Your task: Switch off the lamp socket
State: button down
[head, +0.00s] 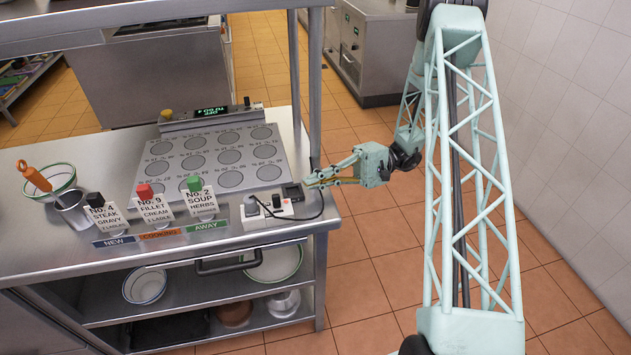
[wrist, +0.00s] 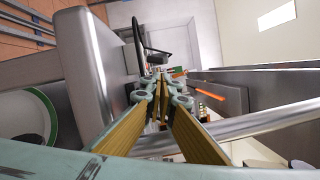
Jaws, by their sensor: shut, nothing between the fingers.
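A white socket strip (head: 258,223) lies on the steel counter near its front right corner. Black plugs (head: 251,208) sit in it, and a small red spot shows near its right end. I cannot read which socket is the lamp's or see its switch position. My gripper (head: 308,183) reaches in from the right, its fingers shut and empty, tips just right of a small dark box (head: 292,191) by the strip. I cannot tell if they touch. In the wrist view the closed fingers (wrist: 160,78) point away from the camera; the strip is not clearly visible there.
A panel with round plates (head: 215,160) fills the counter behind. A black cable (head: 318,208) loops near the right edge. An upright post (head: 314,90) rises close behind my gripper.

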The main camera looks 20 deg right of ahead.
aim_at(277, 206)
jog(key=shift+s+a+r+b, duration=0.1)
jog(key=shift+a+r+b, duration=0.1)
jog(key=shift+a, duration=1.75)
jog(key=shift+a+r+b, duration=0.1)
jog(key=shift+a+b, duration=0.1)
jog(key=shift+a, duration=1.75)
